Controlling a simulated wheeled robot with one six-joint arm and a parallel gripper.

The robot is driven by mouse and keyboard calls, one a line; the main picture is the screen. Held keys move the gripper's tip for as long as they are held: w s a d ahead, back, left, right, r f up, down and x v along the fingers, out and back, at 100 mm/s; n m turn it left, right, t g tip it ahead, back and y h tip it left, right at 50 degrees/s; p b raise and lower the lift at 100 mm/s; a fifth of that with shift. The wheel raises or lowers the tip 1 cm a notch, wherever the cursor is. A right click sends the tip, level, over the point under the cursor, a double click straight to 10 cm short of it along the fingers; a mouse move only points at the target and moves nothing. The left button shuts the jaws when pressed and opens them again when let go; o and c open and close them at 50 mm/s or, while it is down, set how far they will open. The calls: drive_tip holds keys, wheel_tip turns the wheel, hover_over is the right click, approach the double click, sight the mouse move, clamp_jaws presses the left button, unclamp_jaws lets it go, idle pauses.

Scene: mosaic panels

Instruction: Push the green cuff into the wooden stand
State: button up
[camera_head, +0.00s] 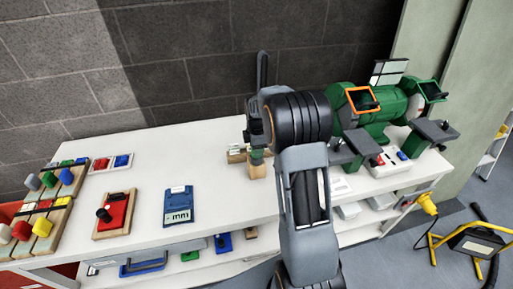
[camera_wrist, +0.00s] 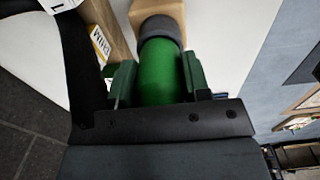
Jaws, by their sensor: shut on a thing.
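The green cuff (camera_wrist: 160,75) is a smooth green cylinder between the two green jaws of my gripper (camera_wrist: 158,82) in the wrist view. My gripper is shut on it. A dark grey ring (camera_wrist: 160,28) sits at the cuff's far end, against the pale wooden stand (camera_wrist: 156,7). I cannot tell whether the ring belongs to the cuff or the stand, or how deep the cuff sits. In the head view my gripper (camera_head: 256,146) is above the wooden stand (camera_head: 257,169), pointing down at it. The cuff is mostly hidden there by the gripper and arm.
A wooden piece with a white label (camera_wrist: 101,43) stands beside the cuff. A green bench grinder (camera_head: 380,110) is right of my arm. A blue meter (camera_head: 179,206), a red switch board (camera_head: 114,213) and wooden boards with coloured knobs (camera_head: 38,225) lie left. Bare white table lies between.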

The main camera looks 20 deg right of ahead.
drive_tip(key=shift+f, duration=0.25)
drive_tip(key=o, duration=1.3)
drive_tip(key=shift+c, duration=0.2)
drive_tip(key=shift+r, duration=0.1)
